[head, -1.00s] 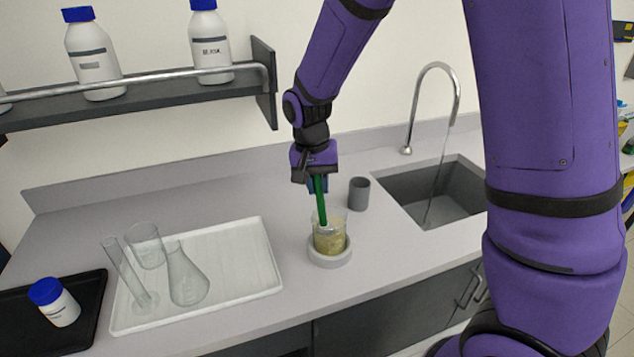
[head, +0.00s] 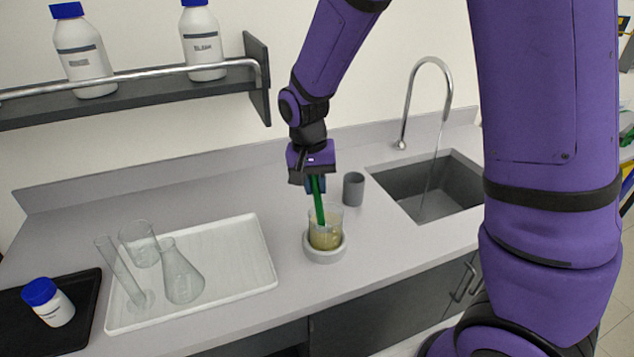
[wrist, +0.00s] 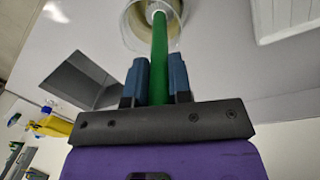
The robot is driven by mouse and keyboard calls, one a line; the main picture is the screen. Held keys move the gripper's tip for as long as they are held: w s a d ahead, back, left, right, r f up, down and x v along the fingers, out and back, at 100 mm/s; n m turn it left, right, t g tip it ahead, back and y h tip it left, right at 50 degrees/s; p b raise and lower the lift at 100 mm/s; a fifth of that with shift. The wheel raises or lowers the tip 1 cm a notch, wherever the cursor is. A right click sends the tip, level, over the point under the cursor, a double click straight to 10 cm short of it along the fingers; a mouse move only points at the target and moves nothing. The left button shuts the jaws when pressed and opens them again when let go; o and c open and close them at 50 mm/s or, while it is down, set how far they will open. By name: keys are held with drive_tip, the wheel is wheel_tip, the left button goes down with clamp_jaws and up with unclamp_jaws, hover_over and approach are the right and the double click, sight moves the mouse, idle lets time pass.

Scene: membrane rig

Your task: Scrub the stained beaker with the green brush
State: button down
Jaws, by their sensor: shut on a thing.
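The stained beaker (head: 327,238) is clear glass with a yellow-brown film on its lower part. It stands upright in a pale round holder (head: 325,254) on the counter. My gripper (head: 316,186) is above the beaker, shut on the handle of the green brush (head: 319,207). The brush tilts slightly and its lower end is inside the beaker, with a whitish head partly seen through the glass. In the wrist view the green handle (wrist: 160,70) runs between the two blue fingers into the beaker mouth (wrist: 136,35).
A grey cup (head: 353,189) stands behind and right of the beaker, before the sink (head: 430,190) with its running tap. A white tray (head: 225,278) with glassware lies left. A black tray (head: 85,310) holds a blue-capped bottle. A shelf with bottles hangs behind.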

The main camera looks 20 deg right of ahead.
drive_tip(key=shift+s+a, duration=0.2)
drive_tip(key=shift+a, duration=0.3)
drive_tip(key=shift+r, duration=2)
drive_tip(key=shift+f, duration=2)
drive_tip(key=shift+d, duration=0.1)
